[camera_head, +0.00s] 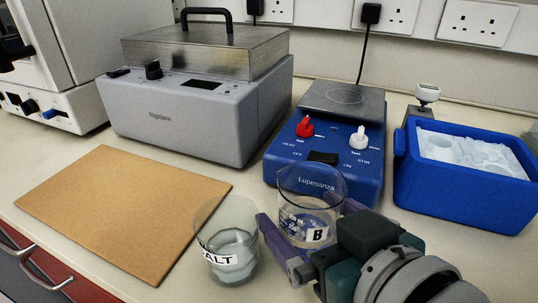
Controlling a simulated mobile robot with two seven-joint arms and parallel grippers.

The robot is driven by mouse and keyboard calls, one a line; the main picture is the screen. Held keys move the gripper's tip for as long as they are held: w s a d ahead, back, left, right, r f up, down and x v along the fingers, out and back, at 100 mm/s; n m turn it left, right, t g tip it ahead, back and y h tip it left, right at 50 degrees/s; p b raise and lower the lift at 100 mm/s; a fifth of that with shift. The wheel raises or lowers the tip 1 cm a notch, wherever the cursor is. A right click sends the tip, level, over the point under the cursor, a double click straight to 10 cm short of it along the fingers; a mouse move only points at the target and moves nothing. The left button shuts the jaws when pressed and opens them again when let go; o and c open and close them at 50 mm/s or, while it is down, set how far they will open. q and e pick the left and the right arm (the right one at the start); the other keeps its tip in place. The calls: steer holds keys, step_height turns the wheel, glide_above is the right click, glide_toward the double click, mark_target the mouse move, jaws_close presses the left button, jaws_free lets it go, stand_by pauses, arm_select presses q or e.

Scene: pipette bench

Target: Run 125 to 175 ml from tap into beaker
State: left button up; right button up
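A clear glass beaker with a black-on-white B label (317,235) stands upright in front of the blue hotplate. I cannot make out a liquid level in it. My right gripper (306,211) reaches in from the lower right. Its purple-grey fingers lie on either side of the beaker, one at its left and one at its right, the right one partly hidden behind the glass and the gripper body. Whether the fingers press on the glass or only surround it cannot be told. No tap shows in this view. My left gripper is out of view.
A glass with a SALT label (230,262) stands close to the left finger. The blue hotplate stirrer (330,180) is behind the beaker. A brown board (120,215), a grey water bath (195,115) and a blue ice tub (460,195) stand around. Bare bench is narrow here.

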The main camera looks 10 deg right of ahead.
steer(key=c, duration=1.3)
steer(key=shift+r+p, duration=3.35)
steer(key=shift+r, duration=6.65)
steer(key=shift+c, duration=0.2)
